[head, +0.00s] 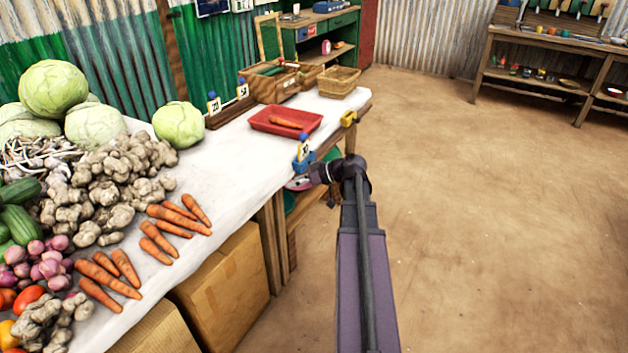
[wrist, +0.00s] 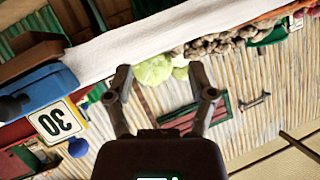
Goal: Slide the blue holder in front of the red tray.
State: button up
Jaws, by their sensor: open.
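The blue holder (head: 304,161) stands at the front edge of the white-topped table, with a number card and a blue knob on it. In the wrist view, the blue holder (wrist: 38,88) is at the left, its card reading 30 upside down. The red tray (head: 303,115) lies just behind it on the table, with a carrot in it. My gripper (head: 316,174) is close beside the holder at the table edge, partly hidden by the wrist. In the wrist view, my gripper (wrist: 164,85) has its fingers apart with nothing held between them.
Two card holders (head: 229,108) stand on a wooden rack left of the tray. A wooden crate (head: 273,86) and a wicker basket (head: 339,81) are behind. A yellow item (head: 348,118) sits at the table edge. Carrots (head: 180,220) and other vegetables fill the near table. The floor at right is clear.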

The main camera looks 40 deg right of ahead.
aim_at(308, 163)
jog(key=s+d+f+t+b, duration=0.1)
jog(key=s+d+t+b, duration=0.2)
jog(key=d, duration=0.6)
jog(key=s+d+f+t+h+b, duration=0.1)
jog(key=s+d+f+t+b, duration=0.1)
jog(key=d+b, duration=0.4)
jog(key=s+d+t, duration=0.1)
jog(key=d, duration=0.3)
jog(key=shift+f+n+t+h+b, duration=0.15)
jog(key=shift+n+t+h+b, duration=0.15)
jog(key=shift+n, duration=0.1)
jog(key=shift+w+a, duration=0.15)
jog(key=shift+w, duration=0.05)
jog(key=shift+x, duration=6.75)
